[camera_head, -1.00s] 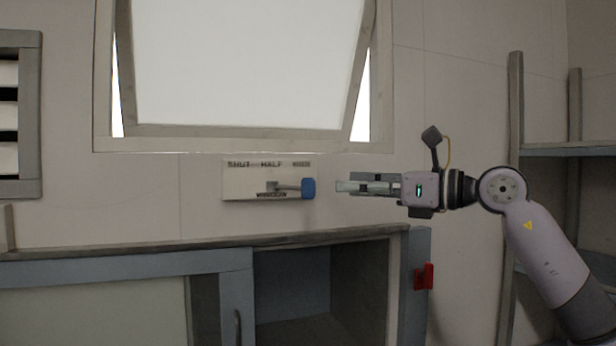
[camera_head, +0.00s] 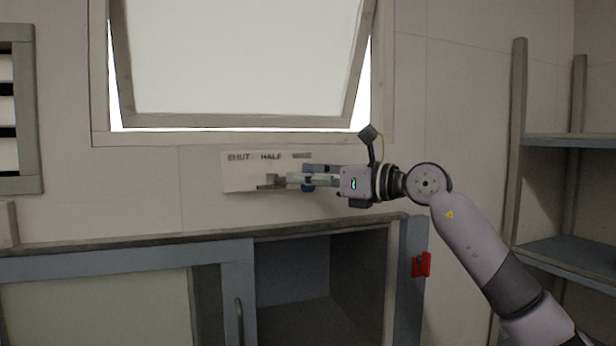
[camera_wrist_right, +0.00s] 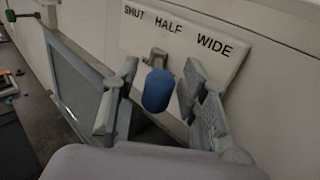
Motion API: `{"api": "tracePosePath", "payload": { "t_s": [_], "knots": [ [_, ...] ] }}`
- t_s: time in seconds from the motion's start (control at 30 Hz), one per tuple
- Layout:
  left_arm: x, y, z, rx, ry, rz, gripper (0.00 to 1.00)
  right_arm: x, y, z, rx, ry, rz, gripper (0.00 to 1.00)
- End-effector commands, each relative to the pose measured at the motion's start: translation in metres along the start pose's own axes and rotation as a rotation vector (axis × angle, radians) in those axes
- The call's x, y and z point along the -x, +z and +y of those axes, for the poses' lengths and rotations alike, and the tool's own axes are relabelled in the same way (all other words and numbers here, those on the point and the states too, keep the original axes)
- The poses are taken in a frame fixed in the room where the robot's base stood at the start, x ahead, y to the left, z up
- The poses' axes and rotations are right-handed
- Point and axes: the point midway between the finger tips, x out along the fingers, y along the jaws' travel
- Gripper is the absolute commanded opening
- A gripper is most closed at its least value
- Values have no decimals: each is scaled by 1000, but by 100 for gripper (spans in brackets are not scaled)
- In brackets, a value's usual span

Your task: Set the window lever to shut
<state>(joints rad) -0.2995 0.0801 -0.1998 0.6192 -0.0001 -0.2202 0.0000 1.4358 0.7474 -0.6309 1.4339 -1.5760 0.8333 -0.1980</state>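The window lever has a blue knob (camera_wrist_right: 158,90) on a short metal arm, mounted on a pale plate (camera_head: 236,178) marked SHUT, HALF and WIDE under the window. The lever points out toward the right, on the WIDE side, in the head view. My right gripper (camera_head: 297,180) is at the lever; in the right wrist view its fingers (camera_wrist_right: 160,108) stand open on both sides of the blue knob, with gaps visible. The knob (camera_head: 308,186) is partly hidden by the fingers in the head view. The window (camera_head: 240,60) is tilted open in its frame. My left gripper is not in view.
A cabinet with a grey top edge (camera_head: 130,239) runs below the plate, its right compartment open. Grey shelves (camera_head: 570,141) stand at the right. The wall between plate and shelves is clear.

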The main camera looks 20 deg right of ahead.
Motion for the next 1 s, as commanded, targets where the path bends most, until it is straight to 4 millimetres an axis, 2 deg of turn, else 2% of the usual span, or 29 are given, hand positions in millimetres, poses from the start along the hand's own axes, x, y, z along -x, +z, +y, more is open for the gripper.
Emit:
{"api": "tracePosePath", "payload": {
  "t_s": [0.07, 0.53, 1.0],
  "knots": [
    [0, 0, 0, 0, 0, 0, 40, 0, 0, 0, 0, 0, 0, 32],
    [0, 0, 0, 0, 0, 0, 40, 0, 0, 0, 0, 0, 0, 1],
    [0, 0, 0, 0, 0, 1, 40, 0, 0, 0, -1, 0, 0, 0]
  ]
}}
